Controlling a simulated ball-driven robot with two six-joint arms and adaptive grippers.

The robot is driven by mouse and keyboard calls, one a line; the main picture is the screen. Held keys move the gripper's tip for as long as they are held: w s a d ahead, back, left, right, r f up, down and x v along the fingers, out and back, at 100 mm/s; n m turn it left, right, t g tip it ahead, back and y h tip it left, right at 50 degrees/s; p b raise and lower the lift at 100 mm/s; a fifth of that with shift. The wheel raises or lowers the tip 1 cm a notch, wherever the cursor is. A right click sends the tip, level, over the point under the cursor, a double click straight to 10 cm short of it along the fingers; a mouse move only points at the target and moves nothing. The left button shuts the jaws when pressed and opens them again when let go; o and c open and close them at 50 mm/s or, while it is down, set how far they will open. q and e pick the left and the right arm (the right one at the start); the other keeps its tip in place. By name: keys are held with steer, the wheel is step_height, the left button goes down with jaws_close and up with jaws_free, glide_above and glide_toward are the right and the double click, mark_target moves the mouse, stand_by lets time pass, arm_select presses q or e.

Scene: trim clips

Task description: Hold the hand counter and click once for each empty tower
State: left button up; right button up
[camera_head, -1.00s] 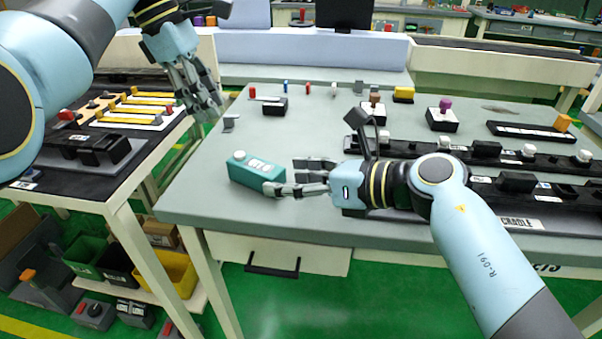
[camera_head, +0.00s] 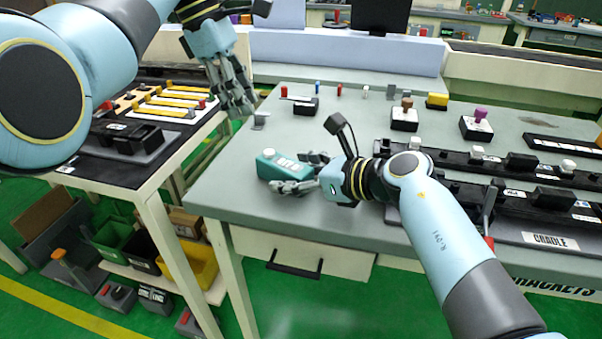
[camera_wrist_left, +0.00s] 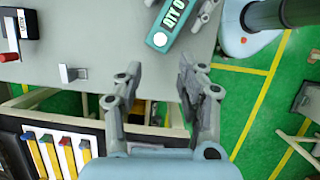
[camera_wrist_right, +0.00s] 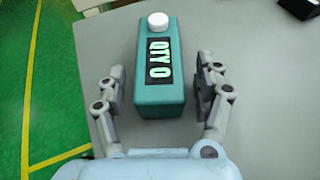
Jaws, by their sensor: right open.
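The hand counter (camera_head: 268,171) is a teal box with a white button on top, on the grey table near its left front. In the right wrist view the counter (camera_wrist_right: 160,97) stands between my fingers, and its display reads "QTY 0". My right gripper (camera_head: 291,173) is open, with one finger on each side of the counter; gaps show between fingers and box. My left gripper (camera_head: 240,106) is open and empty, raised over the gap between the two tables. The counter (camera_wrist_left: 160,38) also shows at the top of the left wrist view.
Black rails with pegs and blocks fill the table's right side, by a "CRADLE" label (camera_head: 551,240). Blocks with a brown knob (camera_head: 407,103) and a purple knob (camera_head: 480,112) stand behind. Several small coloured pegs line the back. A side table (camera_head: 117,170) holds yellow bars.

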steer(key=c, duration=1.3)
arm_select(q)
jaws_close()
stand_by(0.5)
